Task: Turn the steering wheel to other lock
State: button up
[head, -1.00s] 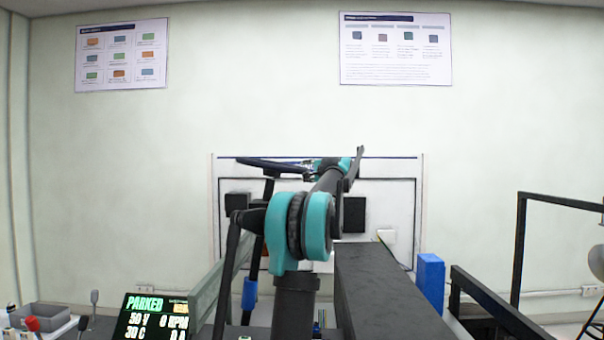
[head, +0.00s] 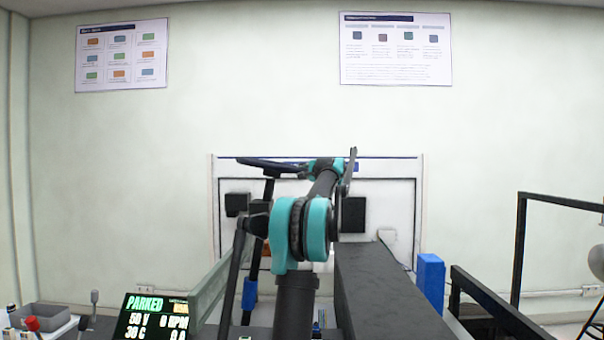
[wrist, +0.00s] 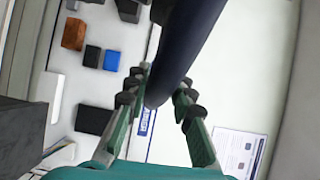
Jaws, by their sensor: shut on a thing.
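The steering wheel (head: 266,163) shows in the head view as a dark, thin rim seen nearly edge-on, left of my wrist, on a dark slanted column. In the wrist view a stretch of its dark blue rim (wrist: 188,42) runs from the top down between my fingers. My gripper (wrist: 160,88), with green fingers and dark pads, is shut on the rim, one finger on each side. In the head view my own arm hides the gripper's hold and the right part of the wheel.
A long black beam (head: 385,290) lies right of my arm, with a blue block (head: 430,283) beside it. A display reading PARKED (head: 150,317) stands lower left. A black frame (head: 520,240) is at the right. A white panel with dark boxes stands behind the wheel.

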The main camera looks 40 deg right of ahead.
grip_shut()
jog(key=shift+w+d+n+y, duration=0.2)
jog(key=shift+d+n+y, duration=0.2)
jog(key=shift+y, duration=0.2)
jog(key=shift+w+d+n+y, duration=0.2)
jog(key=shift+d+n+y, duration=0.2)
jog(key=shift+y, duration=0.2)
jog(key=o, duration=1)
grip_release()
jog(key=s, duration=1.2)
jog(key=shift+a+r, duration=0.1)
